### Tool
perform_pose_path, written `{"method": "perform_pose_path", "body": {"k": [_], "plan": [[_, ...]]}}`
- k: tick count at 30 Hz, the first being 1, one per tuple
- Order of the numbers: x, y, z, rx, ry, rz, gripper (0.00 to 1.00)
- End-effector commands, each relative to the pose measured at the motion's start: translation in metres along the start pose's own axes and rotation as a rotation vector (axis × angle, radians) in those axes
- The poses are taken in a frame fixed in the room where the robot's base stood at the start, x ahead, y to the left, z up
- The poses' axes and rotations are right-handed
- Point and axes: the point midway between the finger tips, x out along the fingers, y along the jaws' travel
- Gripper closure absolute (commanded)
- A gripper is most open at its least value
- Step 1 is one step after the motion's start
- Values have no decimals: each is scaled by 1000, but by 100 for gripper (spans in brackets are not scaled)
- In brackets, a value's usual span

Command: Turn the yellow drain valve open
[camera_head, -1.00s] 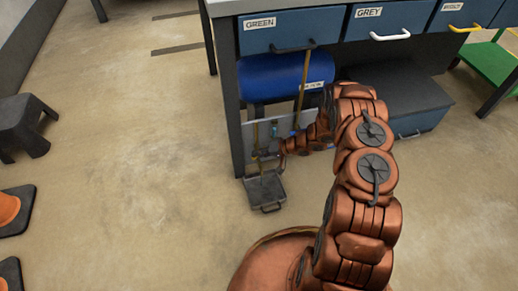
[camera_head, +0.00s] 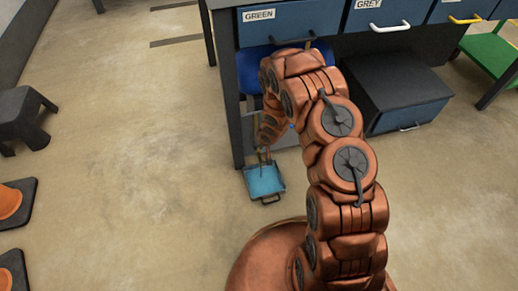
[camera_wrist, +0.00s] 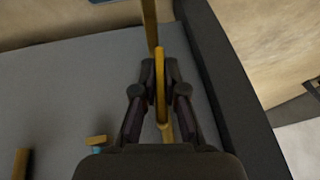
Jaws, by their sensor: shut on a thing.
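In the wrist view, the yellow valve handle (camera_wrist: 160,88) stands between the dark fingers of my gripper (camera_wrist: 160,72). The fingers are shut on it from both sides. The handle lies nearly in line with the yellow pipe (camera_wrist: 149,20) behind it. In the head view, my copper arm reaches down under the bench and hides most of the valve and my gripper. The metal tray (camera_head: 281,190) sits on the floor below, with light-blue liquid (camera_head: 263,180) in it. The blue tank (camera_head: 250,78) above is mostly hidden by my arm.
The bench has blue drawers labelled green (camera_head: 290,22) and grey (camera_head: 388,15). Its dark leg (camera_head: 228,100) stands close to the left of my gripper. A low dark cabinet (camera_head: 400,88) is at the right. A black stool (camera_head: 25,120) and orange cones (camera_head: 10,203) stand left; the floor between is clear.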

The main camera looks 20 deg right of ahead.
Motion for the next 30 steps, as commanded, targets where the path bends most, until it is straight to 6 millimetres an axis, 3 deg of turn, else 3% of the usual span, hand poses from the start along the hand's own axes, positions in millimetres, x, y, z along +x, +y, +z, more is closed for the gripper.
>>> {"method": "perform_pose_path", "body": {"k": [12, 29, 30], "plan": [[1, 0, -9, -47, 22, 127, 100], [-2, 0, -12, -51, 26, 146, 100], [-2, 0, -12, -51, 26, 146, 89]]}}
